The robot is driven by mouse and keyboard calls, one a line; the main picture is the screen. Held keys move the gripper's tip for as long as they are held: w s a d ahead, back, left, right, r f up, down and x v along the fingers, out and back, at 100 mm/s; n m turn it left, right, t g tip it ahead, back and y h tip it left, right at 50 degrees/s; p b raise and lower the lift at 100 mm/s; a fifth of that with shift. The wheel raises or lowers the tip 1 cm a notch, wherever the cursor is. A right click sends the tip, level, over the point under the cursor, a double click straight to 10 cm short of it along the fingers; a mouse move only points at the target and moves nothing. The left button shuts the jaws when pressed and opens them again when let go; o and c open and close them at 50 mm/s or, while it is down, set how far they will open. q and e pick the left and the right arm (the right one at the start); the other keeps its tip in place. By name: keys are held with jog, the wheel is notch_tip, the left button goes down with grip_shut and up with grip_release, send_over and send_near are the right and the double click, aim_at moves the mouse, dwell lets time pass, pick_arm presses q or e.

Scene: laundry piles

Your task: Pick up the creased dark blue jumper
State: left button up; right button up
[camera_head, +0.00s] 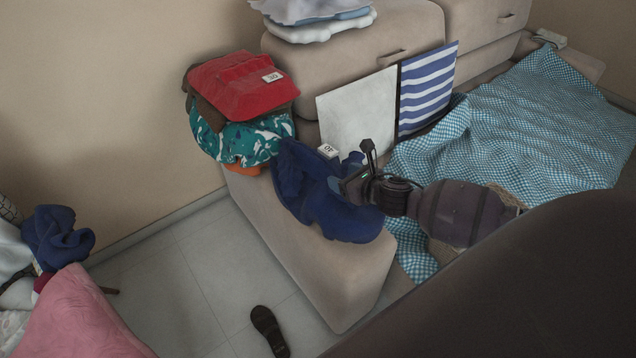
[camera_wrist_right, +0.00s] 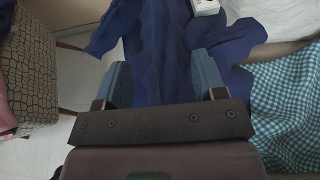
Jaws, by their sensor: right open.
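A creased dark blue jumper (camera_head: 325,205) lies draped over the beige sofa arm, with a small white tag (camera_head: 327,151) at its upper edge. My right gripper (camera_head: 352,180) comes in from the right, over the jumper's right part. In the right wrist view, the jumper (camera_wrist_right: 165,45) spreads ahead of and between the blue fingers of my right gripper (camera_wrist_right: 163,78). The fingers are wide apart; I cannot tell whether they touch the cloth. My left gripper is not in view.
A red garment (camera_head: 240,88) tops a pile at the sofa arm's back end. A blue checked cloth (camera_head: 530,125) covers the seat. Another dark blue garment (camera_head: 58,238) lies at far left, near a pink cloth (camera_head: 80,315). A dark shoe (camera_head: 269,330) is on the tiles.

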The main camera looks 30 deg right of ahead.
aim_at(331, 169)
jog(key=x, duration=0.3)
jog(key=b+x, duration=0.1)
jog(key=x, duration=0.1)
jog(key=shift+d+f, duration=0.15)
jog(key=shift+d, duration=0.05)
jog(key=shift+w+f, duration=0.1)
jog(key=shift+w, duration=0.5)
jog(key=shift+c, duration=0.2)
grip_shut()
